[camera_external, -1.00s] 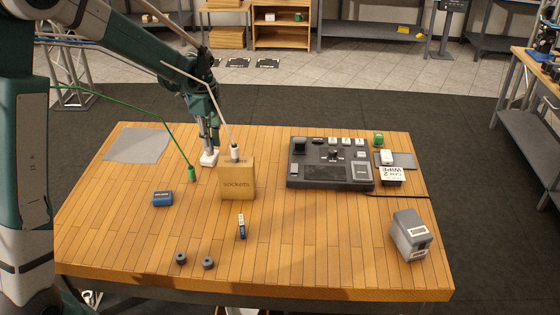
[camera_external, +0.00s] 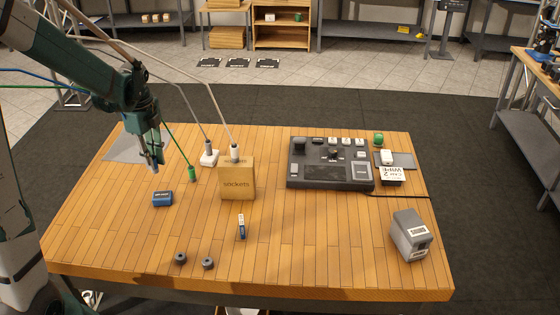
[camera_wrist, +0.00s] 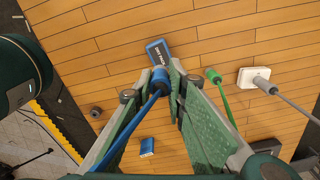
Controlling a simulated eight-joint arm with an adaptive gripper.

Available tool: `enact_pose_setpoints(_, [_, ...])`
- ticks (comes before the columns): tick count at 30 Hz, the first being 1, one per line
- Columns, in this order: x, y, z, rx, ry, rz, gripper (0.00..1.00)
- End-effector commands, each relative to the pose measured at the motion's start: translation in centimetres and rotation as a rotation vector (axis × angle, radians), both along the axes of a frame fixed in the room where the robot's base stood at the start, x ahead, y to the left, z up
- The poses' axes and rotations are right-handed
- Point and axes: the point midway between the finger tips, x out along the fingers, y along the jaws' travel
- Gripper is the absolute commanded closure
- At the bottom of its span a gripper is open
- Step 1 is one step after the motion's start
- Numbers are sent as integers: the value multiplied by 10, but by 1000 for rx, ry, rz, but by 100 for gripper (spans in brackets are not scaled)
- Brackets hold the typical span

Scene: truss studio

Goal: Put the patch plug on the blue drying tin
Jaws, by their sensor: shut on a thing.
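My gripper (camera_external: 154,164) is shut on a blue patch plug (camera_wrist: 160,77), whose blue cable (camera_wrist: 138,122) trails back between the fingers in the wrist view. In the external view the gripper hangs above the table's left part, and the plug is mostly hidden at the fingertips.
A green plug (camera_external: 192,174) stands right of the gripper. A grey plug (camera_external: 208,146) stands in a white socket (camera_external: 209,158). Beyond are a cardboard sockets box (camera_external: 238,183) and a black console (camera_external: 330,165). A grey mat (camera_external: 122,146) lies behind.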

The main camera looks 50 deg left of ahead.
Motion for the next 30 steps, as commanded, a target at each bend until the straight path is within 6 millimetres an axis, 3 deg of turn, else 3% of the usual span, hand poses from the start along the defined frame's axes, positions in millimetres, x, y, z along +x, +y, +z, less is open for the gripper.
enact_pose_setpoints(11, [1,0,-3,0,0,1,97])
enact_pose_setpoints(24, [1,0,-47,0,0,1,97])
enact_pose_setpoints(30, [1,0,-58,0,0,1,97])
